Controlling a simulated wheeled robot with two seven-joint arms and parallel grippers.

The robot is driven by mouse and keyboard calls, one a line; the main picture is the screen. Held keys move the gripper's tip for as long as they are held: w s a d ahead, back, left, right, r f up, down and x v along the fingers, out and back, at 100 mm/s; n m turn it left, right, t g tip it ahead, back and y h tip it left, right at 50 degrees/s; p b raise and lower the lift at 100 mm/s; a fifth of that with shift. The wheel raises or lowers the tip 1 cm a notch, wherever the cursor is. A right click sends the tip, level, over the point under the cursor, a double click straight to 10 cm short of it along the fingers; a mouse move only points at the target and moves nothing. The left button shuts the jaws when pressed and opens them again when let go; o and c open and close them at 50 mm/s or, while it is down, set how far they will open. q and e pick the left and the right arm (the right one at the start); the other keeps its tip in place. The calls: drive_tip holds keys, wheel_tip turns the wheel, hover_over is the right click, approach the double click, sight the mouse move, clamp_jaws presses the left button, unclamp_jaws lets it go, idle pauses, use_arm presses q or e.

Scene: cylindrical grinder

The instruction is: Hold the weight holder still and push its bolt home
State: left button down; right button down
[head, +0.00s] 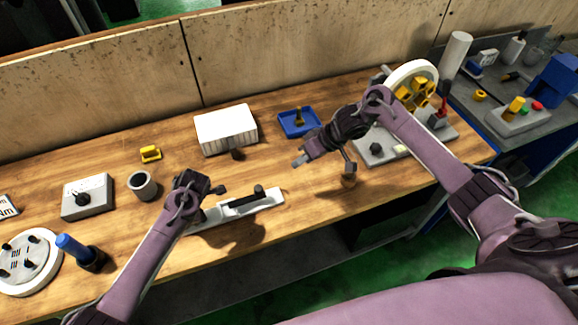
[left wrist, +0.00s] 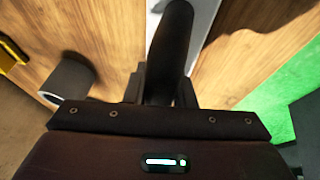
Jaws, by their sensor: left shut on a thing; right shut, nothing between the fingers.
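The weight holder appears to be the long pale grey bar (head: 270,199) with a black bolt-like part on top, lying near the table's front edge. My left gripper (head: 201,211) is at the bar's left end. In the left wrist view my left gripper (left wrist: 162,92) is shut on a thick black round part (left wrist: 170,45), apparently of the holder, with a pale strip beyond it. The black bolt (head: 258,190) stands at the bar's middle right; how deep it sits cannot be told. My right gripper (head: 299,161) is shut and empty, above the table right of the bar.
A white ribbed box (head: 226,128) and a blue tray (head: 299,124) stand behind. A grey machine base with a white wheel (head: 412,70) stands at right.

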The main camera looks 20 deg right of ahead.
idle(0.4)
use_arm(q)
drive_tip(key=c, duration=1.1)
unclamp_jaws()
drive_tip(key=v, duration=1.2)
